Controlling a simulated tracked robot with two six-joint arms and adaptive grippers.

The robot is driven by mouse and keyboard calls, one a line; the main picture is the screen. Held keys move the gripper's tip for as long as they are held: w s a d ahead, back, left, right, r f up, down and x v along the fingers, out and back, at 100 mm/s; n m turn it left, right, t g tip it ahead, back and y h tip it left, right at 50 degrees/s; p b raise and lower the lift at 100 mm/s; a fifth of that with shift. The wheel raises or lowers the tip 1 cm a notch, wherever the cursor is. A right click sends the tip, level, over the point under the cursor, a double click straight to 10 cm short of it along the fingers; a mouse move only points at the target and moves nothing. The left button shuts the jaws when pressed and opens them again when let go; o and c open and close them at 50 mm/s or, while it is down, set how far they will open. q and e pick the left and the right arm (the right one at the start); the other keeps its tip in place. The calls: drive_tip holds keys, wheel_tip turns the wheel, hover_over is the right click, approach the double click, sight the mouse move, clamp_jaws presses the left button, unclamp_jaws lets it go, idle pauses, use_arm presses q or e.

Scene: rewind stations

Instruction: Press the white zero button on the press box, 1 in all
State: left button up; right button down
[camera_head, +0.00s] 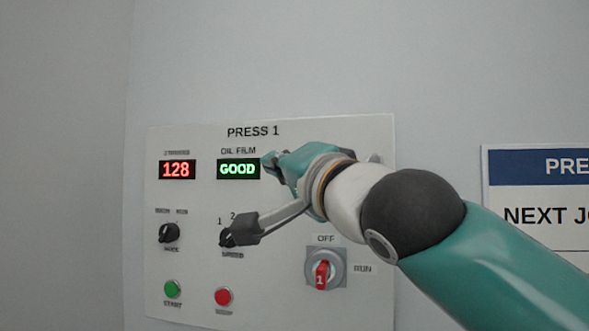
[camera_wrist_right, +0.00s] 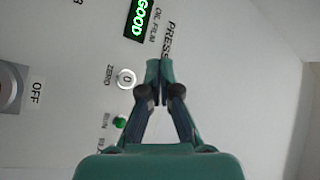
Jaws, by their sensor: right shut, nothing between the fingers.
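The press box (camera_head: 350,302) is a pale panel titled PRESS 1 on the wall. Its white zero button (camera_wrist_right: 126,78), round and labelled ZERO, shows in the right wrist view just left of my fingertips. In the head view my right gripper and wrist hide it. My right gripper (camera_head: 268,161) is shut and empty, in front of the panel beside the OIL FILM display. In the right wrist view its joined fingertips (camera_wrist_right: 160,68) appear beside the button, not over it. I cannot tell whether they touch the panel. My left gripper is out of view.
The OIL FILM display (camera_head: 238,169) reads GOOD and the red counter display (camera_head: 177,169) reads 128. A mode knob (camera_head: 169,232), green start button (camera_head: 172,289), red button (camera_head: 223,296) and OFF/RUN switch (camera_head: 322,274) are nearby. A green lamp (camera_wrist_right: 120,123) sits near the zero button.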

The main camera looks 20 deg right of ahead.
drive_tip(key=shift+d, duration=0.15)
drive_tip(key=w+d+p, duration=0.4)
drive_tip(key=w+p, duration=0.2)
drive_tip(key=w, duration=0.1)
drive_tip(key=shift+w+d, duration=0.15)
drive_tip(key=shift+d, duration=0.25)
drive_tip(key=shift+d+p, duration=0.1)
drive_tip(key=shift+p, duration=0.2)
idle(1.0)
drive_tip(key=shift+w+d, duration=0.2)
drive_tip(key=shift+w, duration=0.05)
